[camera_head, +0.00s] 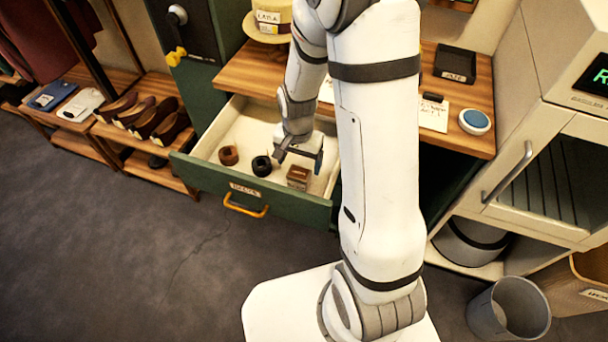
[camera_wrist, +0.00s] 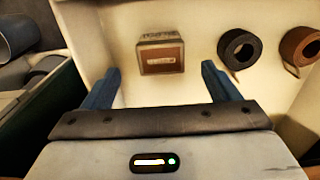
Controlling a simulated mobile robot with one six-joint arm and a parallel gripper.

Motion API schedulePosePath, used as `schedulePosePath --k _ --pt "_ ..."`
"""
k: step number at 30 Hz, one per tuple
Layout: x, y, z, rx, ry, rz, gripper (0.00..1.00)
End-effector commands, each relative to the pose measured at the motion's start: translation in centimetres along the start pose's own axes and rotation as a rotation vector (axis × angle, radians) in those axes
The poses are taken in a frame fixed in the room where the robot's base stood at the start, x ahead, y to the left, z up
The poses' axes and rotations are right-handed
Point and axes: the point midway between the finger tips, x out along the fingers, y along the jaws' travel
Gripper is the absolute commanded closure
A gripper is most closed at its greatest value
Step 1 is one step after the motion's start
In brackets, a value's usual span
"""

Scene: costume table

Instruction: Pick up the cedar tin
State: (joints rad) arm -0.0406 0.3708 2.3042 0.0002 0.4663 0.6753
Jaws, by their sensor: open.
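The cedar tin appears to be the small brown box with a pale label (camera_head: 298,177), inside the open green drawer (camera_head: 262,205). In the wrist view the brown box (camera_wrist: 160,55) sits upright on the pale drawer floor, ahead of and between my fingers. My gripper (camera_head: 299,158) is over the drawer, open and empty. In the wrist view my gripper (camera_wrist: 160,82) shows its two blue fingers spread apart, with the box beyond their tips and no visible contact.
A black roll (camera_head: 262,166) and a brown roll (camera_head: 229,155) lie left of the box in the drawer. The drawer's walls surround them. A wooden tabletop (camera_head: 470,130) is above, with a blue button (camera_head: 474,121) and a black tray (camera_head: 455,63). A grey bin (camera_head: 508,308) stands on the floor.

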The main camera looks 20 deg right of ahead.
Motion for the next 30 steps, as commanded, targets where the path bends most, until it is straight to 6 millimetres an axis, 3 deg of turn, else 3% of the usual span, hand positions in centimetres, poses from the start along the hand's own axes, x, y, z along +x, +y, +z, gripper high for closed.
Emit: schedulePosePath --k 13,23,30 --pt "5.4 0.0 -0.1 -0.003 -0.003 0.002 0.18" --pt "6.0 -0.1 -0.1 -0.004 0.000 0.000 0.18" --pt "6.0 -0.1 -0.1 -0.005 0.000 0.000 0.38"
